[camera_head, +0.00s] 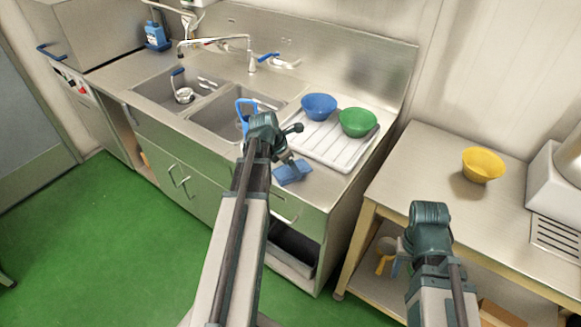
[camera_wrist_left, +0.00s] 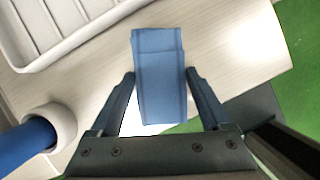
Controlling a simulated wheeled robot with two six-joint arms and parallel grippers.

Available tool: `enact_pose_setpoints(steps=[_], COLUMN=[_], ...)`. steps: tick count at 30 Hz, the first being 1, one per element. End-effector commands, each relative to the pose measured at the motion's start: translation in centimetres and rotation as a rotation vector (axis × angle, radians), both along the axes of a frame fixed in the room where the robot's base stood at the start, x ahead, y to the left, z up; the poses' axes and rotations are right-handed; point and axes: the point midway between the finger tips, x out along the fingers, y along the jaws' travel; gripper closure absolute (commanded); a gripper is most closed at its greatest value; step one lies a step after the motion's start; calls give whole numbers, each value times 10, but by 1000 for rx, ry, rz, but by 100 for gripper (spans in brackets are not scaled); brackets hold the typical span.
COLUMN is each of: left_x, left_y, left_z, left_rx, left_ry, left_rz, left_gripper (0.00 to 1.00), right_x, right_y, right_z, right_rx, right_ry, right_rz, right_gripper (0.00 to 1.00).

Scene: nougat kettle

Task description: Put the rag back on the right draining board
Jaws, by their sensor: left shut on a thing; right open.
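The blue rag (camera_head: 292,173) is at the front edge of the steel counter, in front of the white draining rack. My left gripper (camera_head: 288,161) is over it. In the left wrist view the rag (camera_wrist_left: 160,75) lies between the two fingers of my left gripper (camera_wrist_left: 161,72), which touch its sides. I cannot tell whether the rag is lifted or rests on the counter. The right draining board is the counter right of the sinks, mostly covered by the white rack (camera_head: 315,146). My right gripper (camera_head: 404,262) is open and empty in front of the side table; its fingertips show poorly.
A blue bowl (camera_head: 319,106) and a green bowl (camera_head: 358,122) stand on the rack. Two sink basins (camera_head: 215,118) lie to its left, under a tap (camera_head: 250,62). A yellow bowl (camera_head: 483,164) stands on the side table (camera_head: 430,160). Bare counter shows in front of the rack.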

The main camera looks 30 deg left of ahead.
Motion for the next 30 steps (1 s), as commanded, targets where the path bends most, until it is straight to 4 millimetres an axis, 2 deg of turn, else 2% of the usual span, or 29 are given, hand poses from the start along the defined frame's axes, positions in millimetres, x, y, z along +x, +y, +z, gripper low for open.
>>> enact_pose_setpoints(steps=[1, 3, 4, 17, 23, 30], left_x=[0, 0, 0, -1, -8, -20], left_y=[0, 0, 0, 1, 4, 10], left_z=[-1, -1, -1, 7, 27, 63], left_rx=[0, 0, 0, 0, -1, 0], left_ry=[0, 0, 0, 0, 0, 0], left_rz=[0, 0, 0, 0, 2, 1], left_gripper=[15, 2, 0, 0, 0, 0], right_x=[0, 0, 0, 0, 0, 0], right_y=[0, 0, 0, 0, 0, 0], right_z=[-2, -1, -1, 7, 27, 62], right_rx=[0, 0, 0, 0, 0, 0], right_ry=[0, 0, 0, 0, 0, 0], right_rz=[0, 0, 0, 0, 0, 0], right_gripper=[50, 50, 50, 50, 50, 50])
